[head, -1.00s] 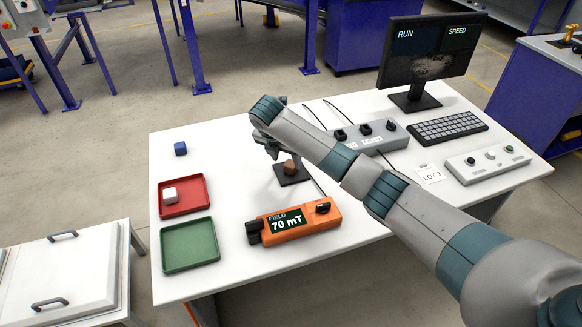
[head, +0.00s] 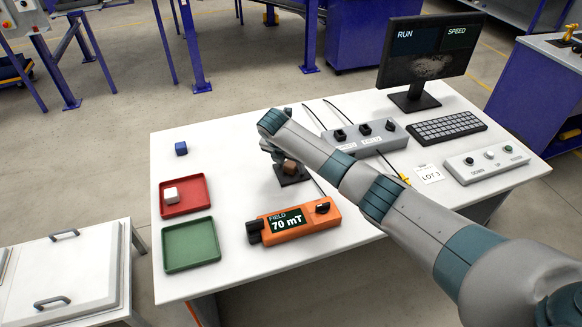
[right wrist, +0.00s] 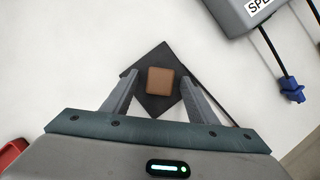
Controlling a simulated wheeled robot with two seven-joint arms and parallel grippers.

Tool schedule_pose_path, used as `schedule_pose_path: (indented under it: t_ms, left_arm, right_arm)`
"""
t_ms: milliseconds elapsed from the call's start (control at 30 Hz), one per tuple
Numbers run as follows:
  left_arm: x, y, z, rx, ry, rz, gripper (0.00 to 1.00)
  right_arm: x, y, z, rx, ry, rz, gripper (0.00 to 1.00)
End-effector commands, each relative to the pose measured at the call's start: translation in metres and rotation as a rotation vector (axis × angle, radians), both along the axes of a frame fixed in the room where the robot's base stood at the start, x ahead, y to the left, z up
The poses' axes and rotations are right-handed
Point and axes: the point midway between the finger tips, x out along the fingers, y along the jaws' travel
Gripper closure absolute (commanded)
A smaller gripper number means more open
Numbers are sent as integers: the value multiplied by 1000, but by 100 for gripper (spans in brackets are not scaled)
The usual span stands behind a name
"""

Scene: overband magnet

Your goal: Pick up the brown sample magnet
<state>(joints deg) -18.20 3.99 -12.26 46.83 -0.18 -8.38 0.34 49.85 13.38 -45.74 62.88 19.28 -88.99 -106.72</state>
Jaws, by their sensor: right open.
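The brown sample magnet (head: 290,167) is a small block on a black square pad (head: 297,178) in the middle of the white table. In the right wrist view the brown magnet (right wrist: 161,81) lies on the black pad (right wrist: 155,53), ahead of and between the fingers of my right gripper (right wrist: 160,98). My left gripper is not in view.
A blue cube (head: 181,148) lies on the table. A grey control box (head: 365,138), keyboard (head: 447,127) and monitor (head: 425,60) stand behind.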

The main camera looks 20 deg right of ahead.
Motion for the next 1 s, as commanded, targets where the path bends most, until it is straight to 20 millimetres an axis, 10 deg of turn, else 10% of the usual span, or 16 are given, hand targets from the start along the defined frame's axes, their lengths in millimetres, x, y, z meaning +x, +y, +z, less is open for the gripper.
schedule_pose_path:
  t_ms: [100, 367, 1000]
  left_arm:
    - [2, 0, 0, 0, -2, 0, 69]
    - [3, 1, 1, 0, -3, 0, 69]
    - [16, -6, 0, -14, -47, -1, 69]
  right_arm:
    - [0, 0, 0, 0, 0, 0, 47]
    - [0, 0, 1, -1, -1, 0, 96]
    - [2, 0, 38, 0, -4, 0, 96]
